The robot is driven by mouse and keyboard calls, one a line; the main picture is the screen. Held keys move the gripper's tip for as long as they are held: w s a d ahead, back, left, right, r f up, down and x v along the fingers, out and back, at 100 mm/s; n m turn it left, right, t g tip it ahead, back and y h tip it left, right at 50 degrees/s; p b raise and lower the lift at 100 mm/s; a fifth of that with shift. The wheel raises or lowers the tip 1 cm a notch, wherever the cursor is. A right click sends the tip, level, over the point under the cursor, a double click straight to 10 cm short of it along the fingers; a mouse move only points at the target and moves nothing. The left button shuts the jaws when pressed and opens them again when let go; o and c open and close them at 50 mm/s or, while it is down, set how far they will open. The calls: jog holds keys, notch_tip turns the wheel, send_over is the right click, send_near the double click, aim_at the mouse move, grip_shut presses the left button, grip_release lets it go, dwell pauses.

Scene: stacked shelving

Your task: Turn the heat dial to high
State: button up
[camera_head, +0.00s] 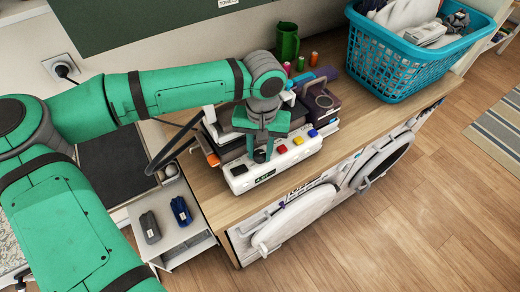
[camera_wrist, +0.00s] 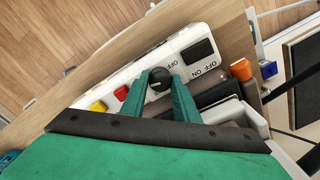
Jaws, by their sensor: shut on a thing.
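The heat dial is a round black knob (camera_head: 260,156) on the front panel of a white appliance (camera_head: 300,154) on the wooden counter. In the wrist view the dial (camera_wrist: 158,82) sits between the two green fingers, with a light pointer mark on its face. My gripper (camera_head: 261,150) reaches down from above and is shut on the dial; its fingers also show in the wrist view (camera_wrist: 160,86).
A turquoise laundry basket (camera_head: 402,67), a green mug (camera_head: 287,42) and thread spools stand farther back on the counter (camera_head: 207,192). White round-door machines (camera_head: 296,222) are below its front.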

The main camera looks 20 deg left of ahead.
aim_at(261, 153)
jog(key=o, duration=1.1)
jog(key=shift+c, duration=0.2)
jog(key=shift+r, duration=0.1)
notch_tip(261, 153, up, 11)
jog(key=shift+f, duration=0.2)
jog(key=shift+w+d, duration=0.1)
